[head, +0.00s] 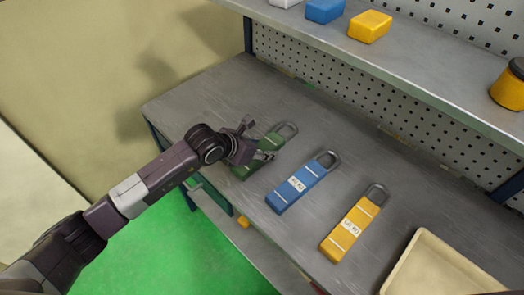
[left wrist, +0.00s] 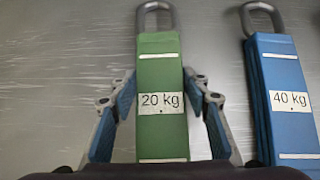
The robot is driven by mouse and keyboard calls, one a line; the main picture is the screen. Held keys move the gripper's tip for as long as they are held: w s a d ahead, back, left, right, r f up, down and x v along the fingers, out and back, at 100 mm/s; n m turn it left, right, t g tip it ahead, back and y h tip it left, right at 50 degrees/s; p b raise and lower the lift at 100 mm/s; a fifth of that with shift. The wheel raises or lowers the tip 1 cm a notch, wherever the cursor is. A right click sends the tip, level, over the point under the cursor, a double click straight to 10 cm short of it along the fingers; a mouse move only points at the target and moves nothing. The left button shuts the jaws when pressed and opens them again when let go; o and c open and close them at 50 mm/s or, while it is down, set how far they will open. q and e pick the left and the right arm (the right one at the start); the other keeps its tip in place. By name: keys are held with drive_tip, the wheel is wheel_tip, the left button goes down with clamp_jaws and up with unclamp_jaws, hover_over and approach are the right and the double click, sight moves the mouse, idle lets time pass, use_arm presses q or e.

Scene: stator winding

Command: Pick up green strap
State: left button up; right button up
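The green strap (head: 273,140) lies on the grey workbench, partly hidden behind my left gripper in the head view. In the left wrist view the green strap (left wrist: 160,75) shows a white "20 kg" label and a metal loop at its far end. My left gripper (head: 258,147) is at the strap. In the left wrist view the left gripper (left wrist: 163,90) is open, with one blue-padded finger on each side of the strap and a gap on both sides. My right gripper is not in view.
A blue strap (head: 297,187) marked 40 kg (left wrist: 288,95) lies just right of the green one, and a yellow strap (head: 352,227) lies beyond it. A beige tray (head: 410,262) is at the lower right. A shelf (head: 410,72) with colored blocks overhangs the back.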

use_arm(q)
drive_tip(key=c, duration=0.7)
drive_tip(key=shift+r, duration=0.1)
